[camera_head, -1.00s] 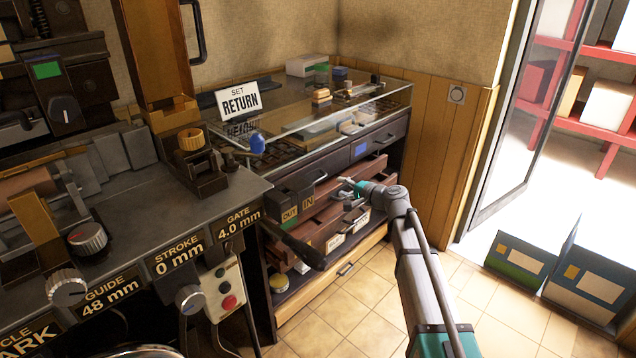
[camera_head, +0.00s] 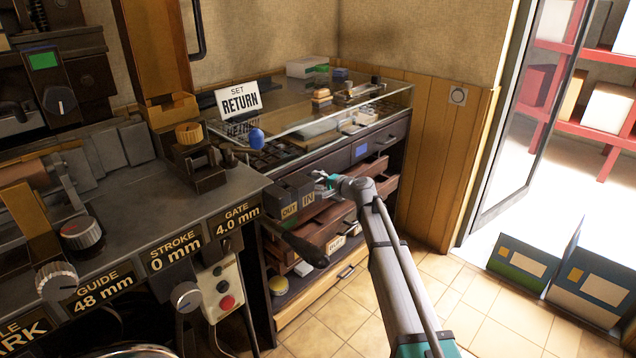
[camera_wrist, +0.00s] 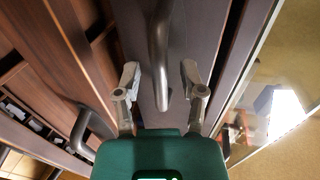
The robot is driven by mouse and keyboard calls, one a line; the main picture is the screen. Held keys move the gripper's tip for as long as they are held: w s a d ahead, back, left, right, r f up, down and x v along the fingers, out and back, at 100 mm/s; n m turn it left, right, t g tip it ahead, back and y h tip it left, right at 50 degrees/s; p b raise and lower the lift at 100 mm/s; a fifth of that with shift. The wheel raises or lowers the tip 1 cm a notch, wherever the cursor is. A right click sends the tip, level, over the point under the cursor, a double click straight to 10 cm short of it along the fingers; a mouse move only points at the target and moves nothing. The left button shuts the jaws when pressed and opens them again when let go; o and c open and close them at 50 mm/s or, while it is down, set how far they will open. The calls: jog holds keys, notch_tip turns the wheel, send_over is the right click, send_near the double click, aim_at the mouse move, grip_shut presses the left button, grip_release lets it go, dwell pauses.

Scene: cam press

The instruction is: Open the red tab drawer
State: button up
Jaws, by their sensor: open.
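No red tab is plain to see. My gripper (camera_head: 322,180) is open at the left part of the upper drawer row in the head view. In the wrist view its two fingers (camera_wrist: 160,82) stand apart, with a grey bar handle (camera_wrist: 157,45) appearing between them on a dark brown drawer front (camera_wrist: 205,30). I cannot tell whether the fingers touch the handle. The drawer front around my gripper is partly hidden by my arm in the head view. A blue tab (camera_head: 361,150) marks the upper drawer to the right.
Lower drawers (camera_head: 370,168) stand partly open. A second handle (camera_wrist: 82,130) is close on the left in the wrist view.

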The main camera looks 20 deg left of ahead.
grip_shut()
dwell(0.5)
